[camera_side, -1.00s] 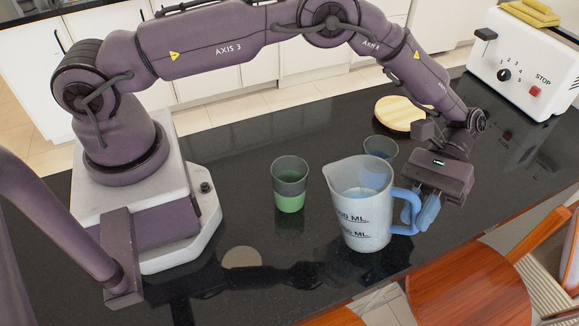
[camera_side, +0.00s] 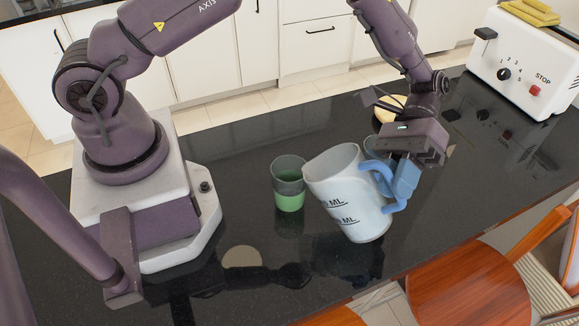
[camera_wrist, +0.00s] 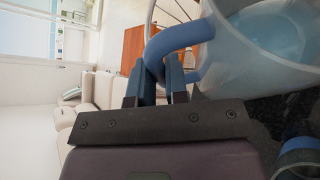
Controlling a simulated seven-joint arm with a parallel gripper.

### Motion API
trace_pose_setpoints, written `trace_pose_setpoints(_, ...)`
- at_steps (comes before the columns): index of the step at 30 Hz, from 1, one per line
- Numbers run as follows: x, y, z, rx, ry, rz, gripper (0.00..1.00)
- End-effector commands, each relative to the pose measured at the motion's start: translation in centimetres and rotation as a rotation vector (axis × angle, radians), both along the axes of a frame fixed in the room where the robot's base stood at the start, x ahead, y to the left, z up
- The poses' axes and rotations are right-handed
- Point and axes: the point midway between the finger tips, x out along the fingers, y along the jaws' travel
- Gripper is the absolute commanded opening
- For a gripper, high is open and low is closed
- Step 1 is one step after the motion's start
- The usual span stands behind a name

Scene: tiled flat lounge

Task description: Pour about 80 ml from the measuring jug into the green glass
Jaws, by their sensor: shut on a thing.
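The measuring jug (camera_side: 348,205) is translucent white with dark ML marks and a blue handle (camera_side: 386,184). It is tilted left, its rim close to the right of the green glass. My gripper (camera_side: 402,180) is shut on the handle, which also shows between the fingers in the wrist view (camera_wrist: 178,40). Pale bluish liquid (camera_wrist: 275,35) is visible inside the jug in the wrist view. The green glass (camera_side: 289,200) stands upright on the counter, grey above and green below. No stream between jug and glass is visible.
A blue glass (camera_side: 371,148) stands behind the jug, partly hidden; its rim shows in the wrist view (camera_wrist: 299,145). A round wooden board (camera_side: 385,108) and a white toaster-like box (camera_side: 525,70) are farther back. Wooden chairs (camera_side: 470,290) border the black counter (camera_side: 235,150).

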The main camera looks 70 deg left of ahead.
Motion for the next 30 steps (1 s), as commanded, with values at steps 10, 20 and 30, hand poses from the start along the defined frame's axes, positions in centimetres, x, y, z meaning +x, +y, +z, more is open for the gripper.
trace_pose_setpoints(10, -0.09, 0.18, 0.41, -0.019, -0.013, 0.001, 0.00)
trace_pose_setpoints(20, -0.21, 0.32, 0.74, -0.037, -0.026, 0.000, 0.00)
trace_pose_setpoints(30, -0.31, 0.53, 1.05, -0.056, -0.038, 0.000, 0.00)
